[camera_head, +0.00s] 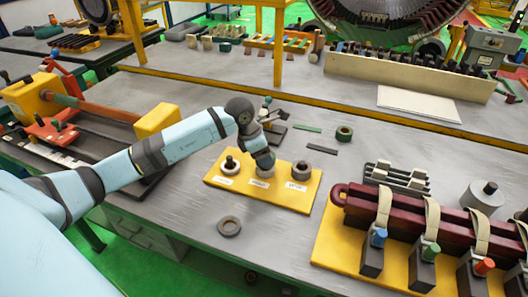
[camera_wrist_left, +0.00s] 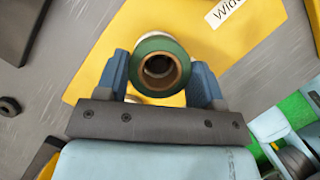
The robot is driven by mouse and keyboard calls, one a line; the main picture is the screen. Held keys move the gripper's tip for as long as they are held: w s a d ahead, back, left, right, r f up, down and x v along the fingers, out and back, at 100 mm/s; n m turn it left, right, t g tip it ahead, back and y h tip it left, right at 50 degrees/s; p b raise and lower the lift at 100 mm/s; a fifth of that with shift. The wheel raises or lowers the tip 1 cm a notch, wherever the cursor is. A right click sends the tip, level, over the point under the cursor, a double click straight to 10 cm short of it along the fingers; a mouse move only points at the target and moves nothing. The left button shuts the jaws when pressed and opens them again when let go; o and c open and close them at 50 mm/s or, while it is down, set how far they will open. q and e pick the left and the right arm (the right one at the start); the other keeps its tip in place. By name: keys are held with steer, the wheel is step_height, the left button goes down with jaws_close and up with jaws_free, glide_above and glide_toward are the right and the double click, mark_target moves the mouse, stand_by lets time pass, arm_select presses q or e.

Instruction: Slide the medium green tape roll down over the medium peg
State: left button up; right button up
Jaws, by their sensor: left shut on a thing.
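My left gripper (camera_head: 262,158) is over the middle of the yellow peg board (camera_head: 222,186), at the medium peg's place. In the left wrist view, the jaws (camera_wrist_left: 160,82) are shut on the green tape roll (camera_wrist_left: 158,43), one finger on each side. The roll has a brown core and a dark hole. In the head view the gripper hides most of the roll and the medium peg. I cannot tell whether the peg is inside the hole. The left peg (camera_head: 230,162) bears a pale ring at its foot. A grey-brown roll (camera_head: 301,171) is at the wide place on the right.
A flat grey ring (camera_head: 229,226) lies in front of the board. A dark red fixture with straps (camera_head: 440,222) stands to the right. The grey table (camera_head: 150,218) is clear at front left.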

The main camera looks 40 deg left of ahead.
arm_select(q)
steer(key=shift+f, duration=0.25)
steer(key=o, duration=1)
steer(key=v, duration=1.4)
steer(key=shift+b, duration=0.3)
